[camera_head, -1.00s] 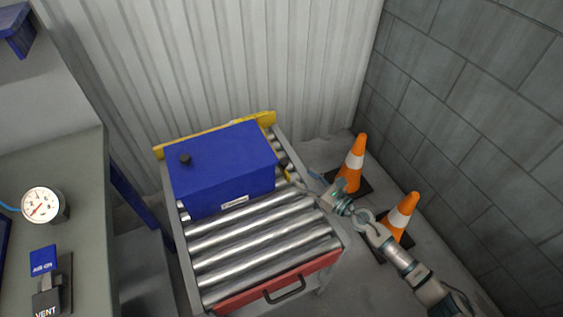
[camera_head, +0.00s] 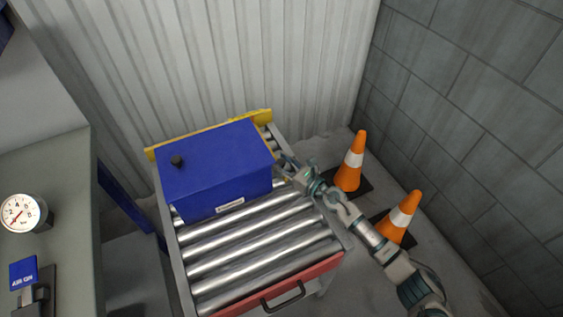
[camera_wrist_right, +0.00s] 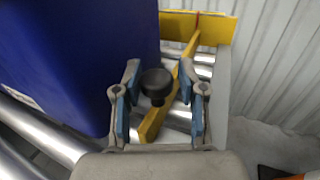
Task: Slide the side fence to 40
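The side fence (camera_wrist_right: 154,122) is a yellow bar in the right wrist view, lying over the rollers beside a large blue box (camera_head: 215,165). A black round knob (camera_wrist_right: 156,84) stands by the fence. My right gripper (camera_wrist_right: 160,92) is open, with its two blue-padded fingers on either side of the knob and a gap visible at each side. In the head view, my right gripper (camera_head: 287,163) is at the table's right edge, just right of the box, and hides most of the fence. No readable 40 mark shows. My left gripper is not in view.
A yellow end board (camera_head: 205,133) runs along the back of the roller table (camera_head: 325,232). Two orange cones (camera_head: 351,163) stand right of it, near the block wall. A bench with a gauge (camera_head: 22,213) is at the left. The front rollers are bare.

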